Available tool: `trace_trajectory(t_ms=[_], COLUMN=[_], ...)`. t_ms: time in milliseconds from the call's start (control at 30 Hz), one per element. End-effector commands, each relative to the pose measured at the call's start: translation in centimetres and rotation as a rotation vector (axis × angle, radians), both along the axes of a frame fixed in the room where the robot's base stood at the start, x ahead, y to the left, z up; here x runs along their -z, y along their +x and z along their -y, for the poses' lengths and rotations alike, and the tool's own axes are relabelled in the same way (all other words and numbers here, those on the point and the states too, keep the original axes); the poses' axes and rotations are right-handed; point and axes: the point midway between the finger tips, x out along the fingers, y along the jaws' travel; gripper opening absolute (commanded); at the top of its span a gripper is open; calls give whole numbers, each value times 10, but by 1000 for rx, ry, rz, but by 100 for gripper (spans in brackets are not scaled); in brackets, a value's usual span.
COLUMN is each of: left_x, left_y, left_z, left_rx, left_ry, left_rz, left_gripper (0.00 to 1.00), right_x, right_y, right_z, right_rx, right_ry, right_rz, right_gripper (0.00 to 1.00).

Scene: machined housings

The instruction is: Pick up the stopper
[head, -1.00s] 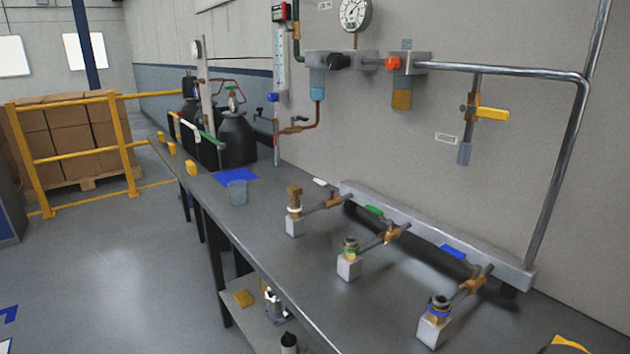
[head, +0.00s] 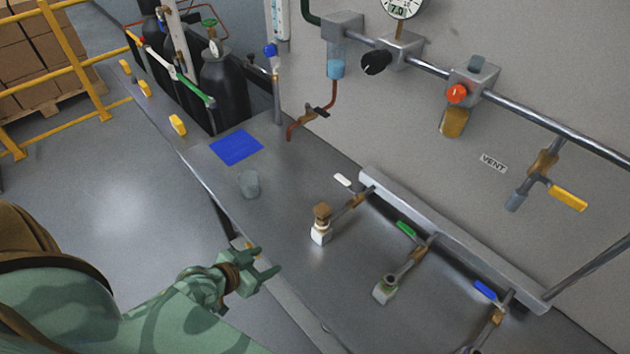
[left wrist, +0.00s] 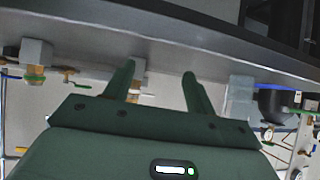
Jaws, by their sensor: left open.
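I cannot tell for certain which item is the stopper. A small grey-blue, cup-like piece (head: 249,184) stands on the bench, left of the valve row. A brown cap (head: 322,211) sits on a white-and-grey block fitting (head: 320,234) at the near end of a brass valve branch. My left gripper (head: 266,262) is over the bench's front edge, empty, fingers apart, below and left of the brown cap and clear of both. In the left wrist view its two fingers (left wrist: 158,85) are spread with nothing between them. My right gripper is out of view.
The bench (head: 290,190) has bare room around the cup-like piece. A manifold bar (head: 450,240) with valve branches fills its right side. A blue mat (head: 236,147), yellow blocks (head: 177,125) and dark cylinders (head: 222,85) stand farther back.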

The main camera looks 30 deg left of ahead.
Motion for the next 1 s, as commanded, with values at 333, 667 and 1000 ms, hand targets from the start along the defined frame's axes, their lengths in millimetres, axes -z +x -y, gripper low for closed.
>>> trace_trajectory(t_ms=[333, 667, 1000], left_x=[-128, -97, -84], left_y=[44, 111, 145], left_z=[40, 64, 75], left_rx=[92, 93, 92], left_ry=[-102, -103, -103], left_rz=[204, 202, 202], left_gripper=[55, 55, 55], right_x=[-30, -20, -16], right_y=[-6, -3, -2], right_z=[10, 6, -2], right_rx=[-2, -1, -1], right_ry=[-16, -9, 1], right_rz=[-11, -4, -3], right_gripper=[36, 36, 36])
